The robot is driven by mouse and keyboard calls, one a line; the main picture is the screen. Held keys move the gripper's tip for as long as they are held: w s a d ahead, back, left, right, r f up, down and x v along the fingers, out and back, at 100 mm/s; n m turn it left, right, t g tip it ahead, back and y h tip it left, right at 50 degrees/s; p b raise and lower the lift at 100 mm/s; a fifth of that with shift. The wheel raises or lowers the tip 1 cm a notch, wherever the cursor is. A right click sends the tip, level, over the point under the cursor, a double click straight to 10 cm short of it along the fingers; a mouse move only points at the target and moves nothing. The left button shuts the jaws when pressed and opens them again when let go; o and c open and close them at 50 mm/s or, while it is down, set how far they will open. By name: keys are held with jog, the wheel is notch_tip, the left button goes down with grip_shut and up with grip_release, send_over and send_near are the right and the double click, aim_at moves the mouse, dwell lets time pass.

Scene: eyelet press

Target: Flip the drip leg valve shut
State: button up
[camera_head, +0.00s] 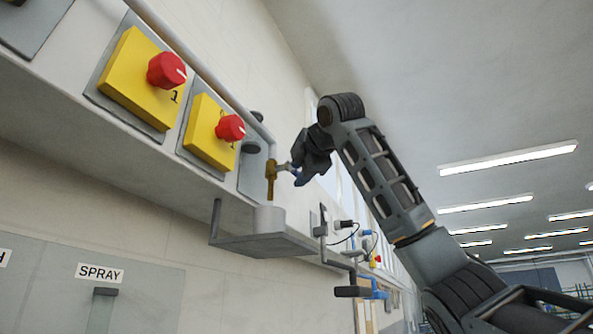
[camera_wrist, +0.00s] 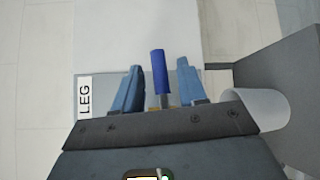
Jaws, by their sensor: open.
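The drip leg valve has a brass body (camera_head: 271,177) and sits above a white cup in the head view. Its lever has a blue grip (camera_wrist: 159,72), seen in the wrist view between my two blue fingers. My gripper (camera_wrist: 160,66) is open, with one finger on each side of the blue grip and visible gaps to both. In the head view my gripper (camera_head: 297,172) is beside the valve, on its right. A little brass (camera_wrist: 153,108) shows at the base of the grip; the rest of the valve is hidden behind my gripper body in the wrist view.
The white cup (camera_head: 269,218) stands on a grey shelf (camera_head: 262,244) below the valve; it also shows in the wrist view (camera_wrist: 262,106). A LEG label (camera_wrist: 84,98) is at left. Two yellow boxes with red knobs (camera_head: 210,133) line the panel left of the valve.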

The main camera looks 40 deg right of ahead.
jog(key=shift+x, duration=0.95)
grip_shut()
